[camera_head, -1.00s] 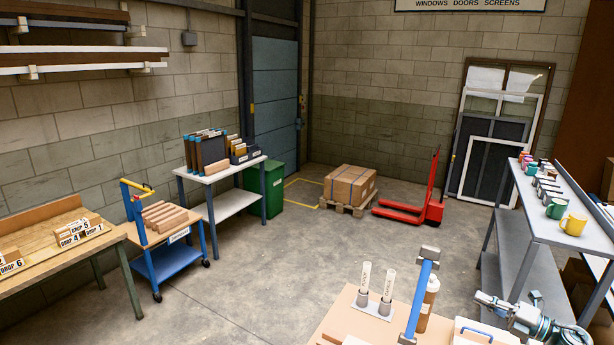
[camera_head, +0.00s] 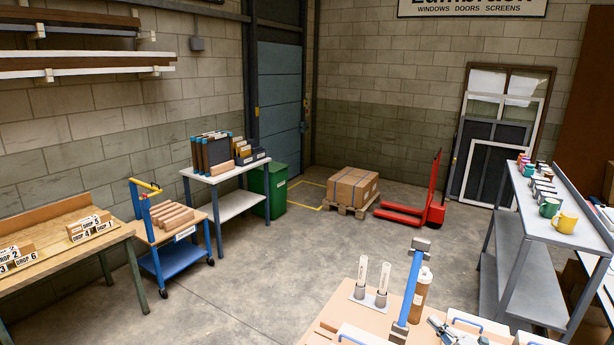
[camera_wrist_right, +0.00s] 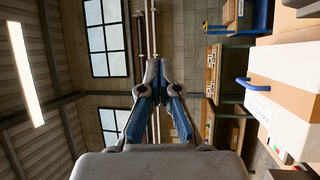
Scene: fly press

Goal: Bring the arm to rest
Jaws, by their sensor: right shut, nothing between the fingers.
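My right gripper (camera_head: 436,323) shows at the bottom of the head view, low over the near bench (camera_head: 330,312), just right of the blue upright bar with grey end blocks (camera_head: 413,287). I cannot tell whether it touches anything there. In the right wrist view the two fingers (camera_wrist_right: 155,68) meet at their tips, shut and empty. The wrist camera looks sideways across the room, with a white box with a blue handle (camera_wrist_right: 283,95) at its right. My left gripper is out of view.
A brown bottle (camera_head: 420,296) and two upright labelled sticks in grey holders (camera_head: 371,285) stand on the near bench. A grey shelf with mugs (camera_head: 548,235) is at the right. Open floor (camera_head: 270,265) lies beyond the bench.

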